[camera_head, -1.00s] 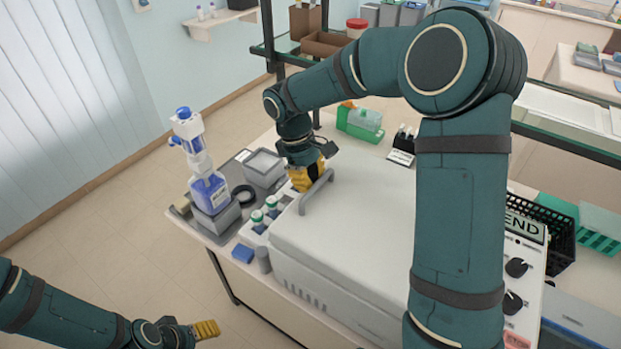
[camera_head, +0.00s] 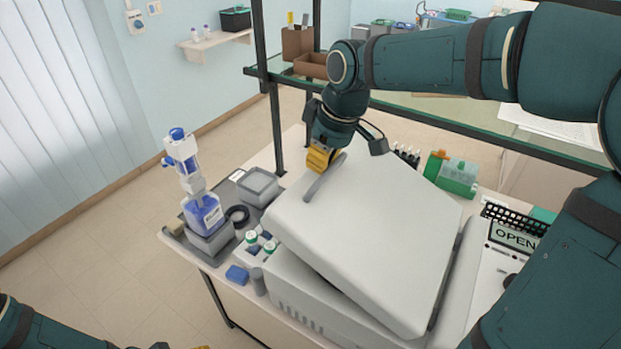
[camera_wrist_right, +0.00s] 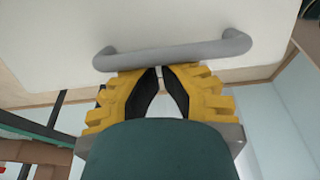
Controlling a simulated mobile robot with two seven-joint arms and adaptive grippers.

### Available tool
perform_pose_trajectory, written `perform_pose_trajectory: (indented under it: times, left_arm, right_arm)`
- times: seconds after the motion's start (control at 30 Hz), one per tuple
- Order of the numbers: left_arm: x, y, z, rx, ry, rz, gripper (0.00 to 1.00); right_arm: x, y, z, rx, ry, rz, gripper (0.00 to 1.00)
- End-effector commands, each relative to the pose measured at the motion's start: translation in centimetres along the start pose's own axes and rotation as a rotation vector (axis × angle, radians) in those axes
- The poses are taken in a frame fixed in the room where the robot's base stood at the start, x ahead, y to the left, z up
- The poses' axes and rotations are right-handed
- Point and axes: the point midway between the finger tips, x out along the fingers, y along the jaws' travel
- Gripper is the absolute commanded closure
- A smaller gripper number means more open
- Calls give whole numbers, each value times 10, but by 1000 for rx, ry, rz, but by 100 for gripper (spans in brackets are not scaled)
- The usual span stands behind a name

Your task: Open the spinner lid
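The grey handle (camera_head: 325,178) is on the raised edge. My right gripper (camera_head: 320,160), with yellow fingers, is at this handle. In the right wrist view, the handle (camera_wrist_right: 175,54) runs across just beyond the fingertips (camera_wrist_right: 160,72), which are nearly together; the bar is not between them. Exact contact is hard to see. Only a sliver of my left gripper (camera_head: 200,347) shows at the bottom edge.
A small blue block (camera_head: 237,275) lies in front. A glass shelf (camera_head: 430,118) crosses behind. A sign (camera_head: 515,238) reads OPEN at right.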

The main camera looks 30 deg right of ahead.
Motion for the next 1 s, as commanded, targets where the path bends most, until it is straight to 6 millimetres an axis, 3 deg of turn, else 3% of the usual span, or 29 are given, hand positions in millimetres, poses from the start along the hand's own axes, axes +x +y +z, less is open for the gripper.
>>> perform_pose_trajectory:
  times: [0.03,0.2,0.4,0.5,0.8,1.0]
  left_arm:
    - [1,0,0,0,0,0,34]
    - [4,-1,0,0,0,-1,34]
    - [13,-4,2,0,0,-2,34]
    - [21,-7,2,0,0,-3,34]
    - [62,-22,8,-1,0,-11,34]
    - [90,-31,15,3,-10,-14,34]
  right_arm:
    - [-17,1,7,7,47,6,100]
    - [-63,0,27,5,207,6,100]
    - [-112,0,59,2,253,5,100]
    - [-135,-1,80,2,356,5,100]
    - [-187,-2,152,-3,640,6,100]
    - [-210,-2,200,-4,807,6,100]
